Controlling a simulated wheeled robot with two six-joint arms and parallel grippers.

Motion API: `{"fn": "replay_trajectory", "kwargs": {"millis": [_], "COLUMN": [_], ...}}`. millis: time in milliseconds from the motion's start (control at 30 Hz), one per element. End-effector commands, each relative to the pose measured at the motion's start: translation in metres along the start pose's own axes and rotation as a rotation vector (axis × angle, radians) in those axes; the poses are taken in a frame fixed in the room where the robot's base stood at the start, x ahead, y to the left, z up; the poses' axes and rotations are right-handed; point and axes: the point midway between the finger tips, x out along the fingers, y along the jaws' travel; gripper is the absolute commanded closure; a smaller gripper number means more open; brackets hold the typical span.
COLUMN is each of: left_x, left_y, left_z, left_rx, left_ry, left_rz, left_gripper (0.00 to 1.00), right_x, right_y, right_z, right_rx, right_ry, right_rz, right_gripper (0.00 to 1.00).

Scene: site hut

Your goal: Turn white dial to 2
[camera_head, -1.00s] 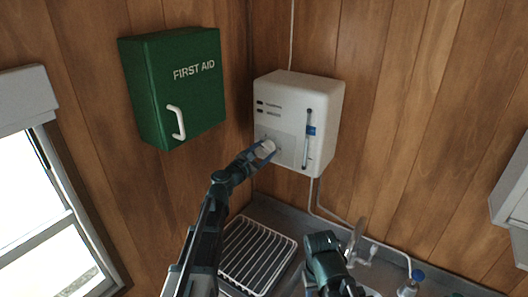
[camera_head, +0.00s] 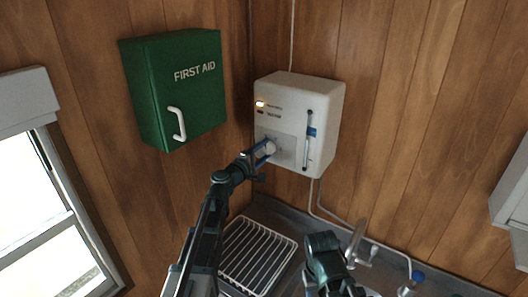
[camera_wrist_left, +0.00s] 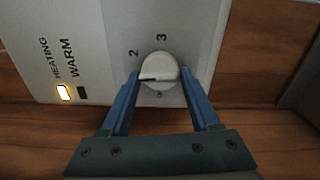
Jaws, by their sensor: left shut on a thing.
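The white dial (camera_head: 268,148) sits low on the front of the white wall-mounted heater box (camera_head: 325,110). In the left wrist view the dial (camera_wrist_left: 160,68) is round, with a dark pointer mark toward the picture's left, a little below the printed 2. My left gripper (camera_head: 264,154) is at the dial. Its blue fingers (camera_wrist_left: 163,90) are on either side of the dial, shut on it. My right arm shows at the bottom of the head view, but its gripper cannot be made out.
An amber lamp (camera_wrist_left: 63,93) by HEATING is lit; the WARM lamp (camera_wrist_left: 82,93) is dark. A green first aid box (camera_head: 175,85) hangs to the left.

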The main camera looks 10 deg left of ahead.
Motion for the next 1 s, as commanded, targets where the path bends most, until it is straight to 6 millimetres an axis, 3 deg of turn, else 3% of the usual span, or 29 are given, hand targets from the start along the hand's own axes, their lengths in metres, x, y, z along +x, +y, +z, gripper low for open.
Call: {"fn": "replay_trajectory", "kwargs": {"millis": [500,1000], "left_x": [0.0002,0.0001], "left_y": [0.0019,0.0021], "left_z": [0.0008,0.0017], "left_rx": [0.439,0.632], "left_ry": [0.001,0.0], "left_rz": [0.001,0.0], "left_gripper": [0.93,0.93], "right_x": [-0.0018,-0.0022], "right_y": [0.0002,0.0002], "right_z": [0.0001,0.0002], "right_rx": [0.0,0.0], "right_ry": [0.0,0.0], "right_rz": [0.0,0.0], "right_gripper": [0.5,0.5]}}
